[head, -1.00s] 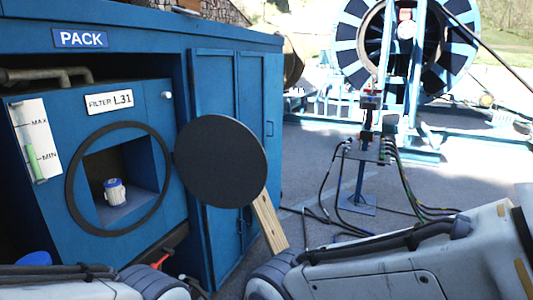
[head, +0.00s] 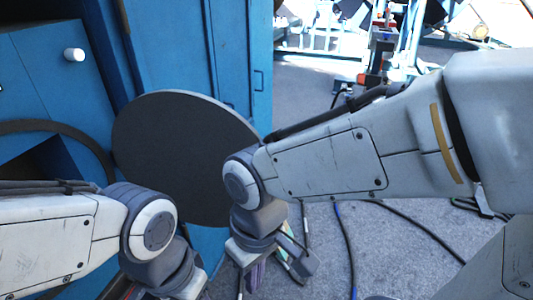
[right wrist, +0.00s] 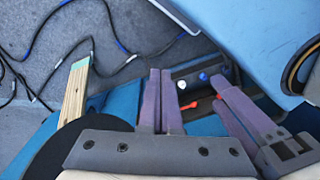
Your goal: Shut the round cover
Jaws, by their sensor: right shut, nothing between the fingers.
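The round cover (head: 175,150), a dark grey disc, stands open to the right of the cabinet's round opening, whose dark rim (head: 85,140) shows at the left edge. In the right wrist view the dark disc (right wrist: 75,152) fills the lower left. My right gripper (head: 275,268) points down just in front of the cover's lower right edge; its purple fingers are together and empty in the right wrist view (right wrist: 160,95). Whether it touches the cover I cannot tell. My left gripper (right wrist: 237,112) is beside it; its fingers are mostly hidden in the head view.
The blue cabinet (head: 165,45) stands behind the cover. A wooden strip (right wrist: 75,95) is beside the disc. Cables (head: 345,250) lie on the grey ground at the right. A dark tray with small red, blue and white things (right wrist: 200,85) lies beyond my fingers.

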